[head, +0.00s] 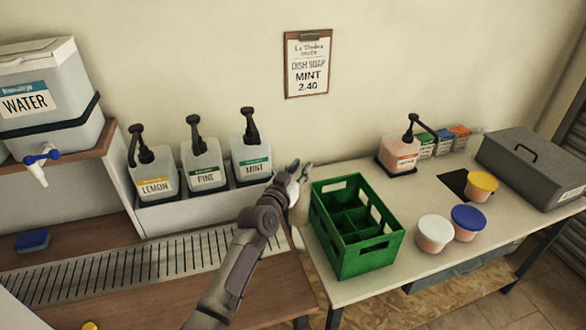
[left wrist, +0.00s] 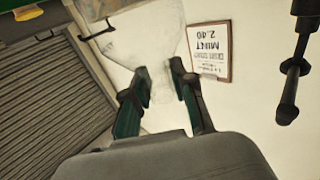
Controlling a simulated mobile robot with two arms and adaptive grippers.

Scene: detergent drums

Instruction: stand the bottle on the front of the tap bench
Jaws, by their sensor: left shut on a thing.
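My left gripper (head: 297,172) is raised in the middle of the head view, between the pump bottles and the green crate. It is shut on a pale, see-through bottle (left wrist: 155,40). In the head view the bottle (head: 300,208) is mostly hidden behind my gripper and arm. Its lower end cannot be made out. In the left wrist view the fingers (left wrist: 158,75) close around its narrow part. The tap bench (head: 150,292) is at the left, with a brown wooden top and a slotted metal drip strip (head: 120,262). My right gripper is not in view.
Lemon (head: 155,180), pine (head: 205,170) and mint (head: 252,162) pump bottles stand behind the strip. A water drum (head: 50,95) with a tap is at far left, above a blue sponge (head: 32,240). The green crate (head: 365,255) stands right, beside tubs (head: 434,233).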

